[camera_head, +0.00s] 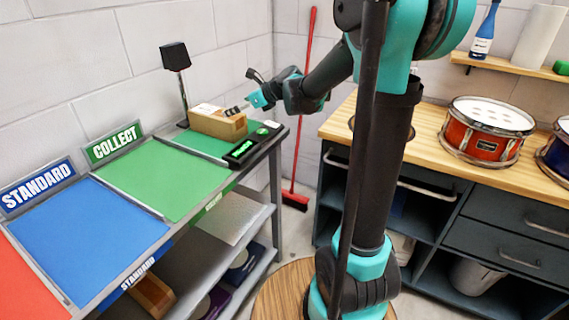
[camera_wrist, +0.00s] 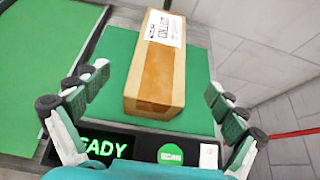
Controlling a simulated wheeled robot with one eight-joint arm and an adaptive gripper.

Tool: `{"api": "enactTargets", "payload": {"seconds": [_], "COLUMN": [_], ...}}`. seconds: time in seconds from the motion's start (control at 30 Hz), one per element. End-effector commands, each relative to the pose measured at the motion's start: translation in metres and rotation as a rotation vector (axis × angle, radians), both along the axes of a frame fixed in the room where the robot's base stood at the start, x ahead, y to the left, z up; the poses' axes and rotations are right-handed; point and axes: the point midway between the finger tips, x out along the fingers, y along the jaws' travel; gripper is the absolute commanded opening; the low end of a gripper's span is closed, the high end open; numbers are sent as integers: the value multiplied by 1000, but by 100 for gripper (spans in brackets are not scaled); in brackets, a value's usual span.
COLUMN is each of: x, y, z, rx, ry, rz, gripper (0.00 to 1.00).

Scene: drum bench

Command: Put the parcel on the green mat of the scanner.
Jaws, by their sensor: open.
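The parcel (camera_head: 217,122) is a long brown box with a white label on top. It appears to rest on the green mat (camera_head: 205,143) of the scanner, toward the back. In the wrist view the parcel (camera_wrist: 157,75) lies lengthwise on the mat (camera_wrist: 202,90), with green showing on both sides. My gripper (camera_head: 250,103) is just right of the parcel. In the wrist view my open gripper (camera_wrist: 158,82) has one finger on each side, with visible gaps to the parcel.
The scanner's panel (camera_head: 246,150) has a lit green display, reading "ADY" in the wrist view. A black scanner head (camera_head: 175,56) stands on a post behind. The COLLECT mat (camera_head: 165,180) and blue STANDARD mat (camera_head: 88,235) are bare. A drum (camera_head: 487,130) stands on the right-hand bench.

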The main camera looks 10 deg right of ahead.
Motion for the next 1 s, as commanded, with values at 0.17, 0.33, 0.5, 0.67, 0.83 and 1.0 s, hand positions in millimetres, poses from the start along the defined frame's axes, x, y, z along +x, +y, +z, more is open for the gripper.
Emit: {"api": "enactTargets", "payload": {"seconds": [0.17, 0.33, 0.5, 0.67, 0.83, 1.0], "x": [-41, -104, -172, -237, -289, -313], "y": [-22, -61, -105, -150, -188, -205], "z": [-28, -73, -119, -160, -191, -203], "rx": [-249, -638, -1005, -1298, -1477, -1538], "ry": [-148, -353, -520, -636, -697, -719], "rz": [146, 424, 773, 1166, 1533, 1725], "gripper": [96, 96, 96, 96, 96, 96]}}
